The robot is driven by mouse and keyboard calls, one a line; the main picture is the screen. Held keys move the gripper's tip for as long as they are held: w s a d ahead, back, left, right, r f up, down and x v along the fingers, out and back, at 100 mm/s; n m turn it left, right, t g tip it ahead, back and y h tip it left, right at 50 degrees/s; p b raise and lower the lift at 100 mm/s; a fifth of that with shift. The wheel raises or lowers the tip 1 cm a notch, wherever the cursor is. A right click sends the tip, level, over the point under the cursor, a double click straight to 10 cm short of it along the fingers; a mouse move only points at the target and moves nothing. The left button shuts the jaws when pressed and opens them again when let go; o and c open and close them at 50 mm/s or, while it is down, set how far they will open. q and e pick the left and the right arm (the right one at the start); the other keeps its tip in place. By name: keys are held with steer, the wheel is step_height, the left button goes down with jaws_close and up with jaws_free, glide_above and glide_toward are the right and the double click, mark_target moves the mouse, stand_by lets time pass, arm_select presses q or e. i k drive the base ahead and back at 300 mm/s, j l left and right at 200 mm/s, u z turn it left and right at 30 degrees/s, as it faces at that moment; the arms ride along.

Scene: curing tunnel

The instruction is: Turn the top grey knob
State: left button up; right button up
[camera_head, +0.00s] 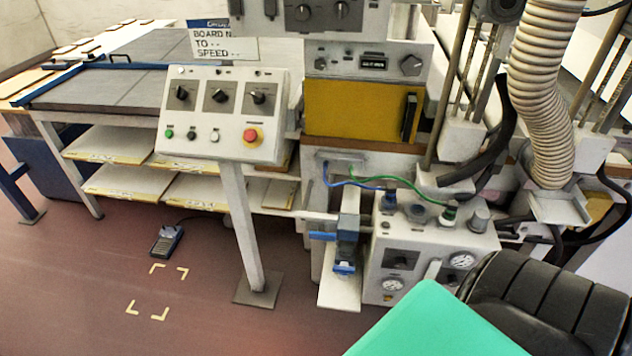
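A grey faceted knob (411,65) sits at the right end of the machine's upper white panel (345,80), beside a small dark display. Two dark knobs, a left one (303,13) and a right one (342,9), are on a box above it, cut by the top edge. On the lower box, a grey cap-like knob (480,219) stands on top. I cannot tell for certain which of these is the top grey knob. Neither of my grippers is in view.
A control pedestal (222,112) with three black selectors and a red emergency button (251,135) stands in front. A ribbed hose (540,90) hangs at right. A teal surface (440,325) and black ribbed shape (550,300) cover the lower right. Floor at lower left is mostly clear.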

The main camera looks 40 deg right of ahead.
mark_target(480, 217)
steer(key=z, duration=2.1)
